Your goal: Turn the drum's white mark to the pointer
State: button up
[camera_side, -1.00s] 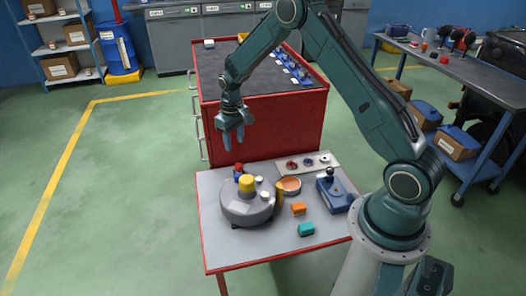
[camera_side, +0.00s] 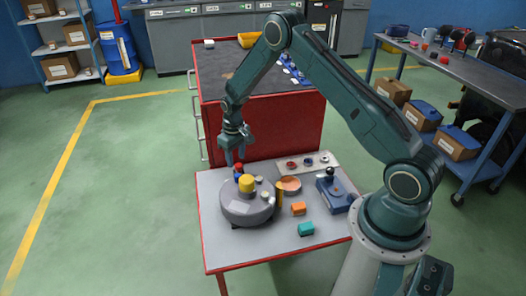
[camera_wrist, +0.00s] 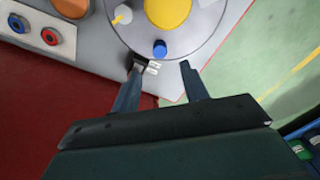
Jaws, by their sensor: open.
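The grey drum (camera_side: 245,211) stands on the small table with a yellow hub (camera_side: 246,184) on top. In the wrist view the drum (camera_wrist: 200,45) shows a blue peg (camera_wrist: 160,48) near its rim and a pale peg (camera_wrist: 122,15). A small white patch (camera_wrist: 152,68) lies by the rim near my left finger; I cannot tell if it is the mark. A yellow upright post (camera_side: 280,193) at the drum's right side may be the pointer. My open gripper (camera_side: 235,158) points down over the drum's far edge; in the wrist view its fingers (camera_wrist: 161,72) are apart, just short of the blue peg.
A panel with round buttons (camera_side: 307,163) lies behind. The red cabinet (camera_side: 285,125) stands close behind the table.

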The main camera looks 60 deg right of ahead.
aim_at(237, 175)
jog(key=shift+f, duration=4)
grip_shut()
